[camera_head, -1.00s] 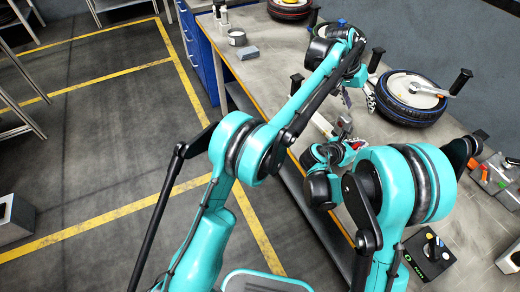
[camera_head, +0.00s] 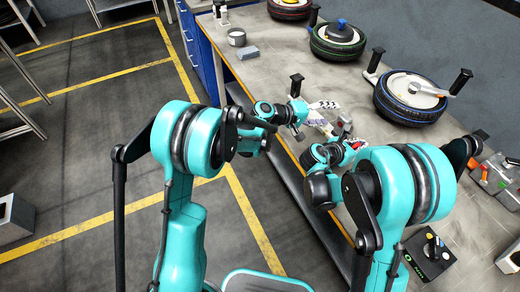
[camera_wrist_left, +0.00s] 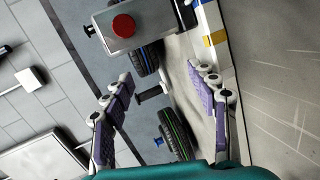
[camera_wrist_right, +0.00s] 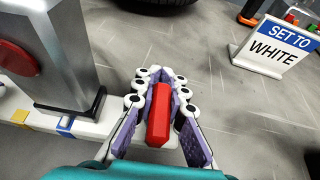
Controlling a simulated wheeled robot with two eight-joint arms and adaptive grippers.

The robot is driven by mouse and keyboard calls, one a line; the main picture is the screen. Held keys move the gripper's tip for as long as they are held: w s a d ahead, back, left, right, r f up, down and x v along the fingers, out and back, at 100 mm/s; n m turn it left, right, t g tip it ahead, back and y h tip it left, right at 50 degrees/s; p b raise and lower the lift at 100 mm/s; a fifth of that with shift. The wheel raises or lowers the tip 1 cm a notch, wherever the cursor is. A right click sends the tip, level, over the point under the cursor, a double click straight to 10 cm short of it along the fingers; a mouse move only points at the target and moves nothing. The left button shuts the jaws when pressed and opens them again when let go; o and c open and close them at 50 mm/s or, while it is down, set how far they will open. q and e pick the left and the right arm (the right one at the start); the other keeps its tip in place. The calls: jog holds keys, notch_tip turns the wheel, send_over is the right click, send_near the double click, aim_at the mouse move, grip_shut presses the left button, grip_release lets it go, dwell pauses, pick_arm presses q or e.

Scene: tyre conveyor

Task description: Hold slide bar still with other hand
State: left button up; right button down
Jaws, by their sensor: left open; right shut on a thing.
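The slide bar (camera_wrist_left: 207,28) is a white strip with blue and yellow marks, at the upper right of the left wrist view. It also shows in the right wrist view (camera_wrist_right: 95,131). A grey metal block with a red button (camera_wrist_left: 122,26) stands on or beside it; I cannot tell which. My right gripper (camera_wrist_right: 158,80) is shut on a red handle (camera_wrist_right: 158,115) close to the bar. My left gripper (camera_head: 328,104) is open and empty near the bar in the head view. Its spread fingers (camera_wrist_left: 162,84) show in the left wrist view. The bar is partly hidden in the head view.
A blue-rimmed tyre (camera_head: 410,96) and a green-rimmed tyre (camera_head: 338,40) lie along the workbench (camera_head: 268,75). A "SET TO WHITE" sign (camera_wrist_right: 276,45) stands right of my right gripper. A black box (camera_head: 429,253) sits at the near end. Bench surface at upper left is mostly clear.

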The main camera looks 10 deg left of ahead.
pick_arm(q)
jog(key=s+a+h, duration=0.1)
jog(key=s, duration=0.2)
jog(key=s+a+m+h, duration=0.1)
jog(key=s+a, duration=0.1)
jog(key=s, duration=0.1)
jog(key=s+a+r+h, duration=0.1)
jog(key=s+a, duration=0.1)
jog(key=s, duration=0.1)
jog(key=shift+s+m+g, duration=0.25)
jog(key=shift+m+g, duration=0.05)
jog(key=shift+m, duration=0.1)
pick_arm(e)
jog(key=shift+w+r+p, duration=0.1)
jog(key=shift+r+p, duration=1.2)
notch_tip(320, 180, up, 2)
jog(key=shift+r+p, duration=0.1)
jog(key=shift+p, duration=0.95)
pick_arm(q)
jog(key=s+a+r+m+y, duration=0.1)
jog(key=s+a+r+y, duration=0.2)
jog(key=s+a+y, duration=0.2)
jog(key=s+a+r+m+y, duration=0.1)
jog(key=s+a+r+y, duration=0.1)
jog(key=s+a+y, duration=0.4)
jog(key=s+a, duration=0.1)
jog(key=s, duration=0.3)
jog(key=shift+s+a+r, duration=0.15)
jog(key=shift+a+r, duration=0.25)
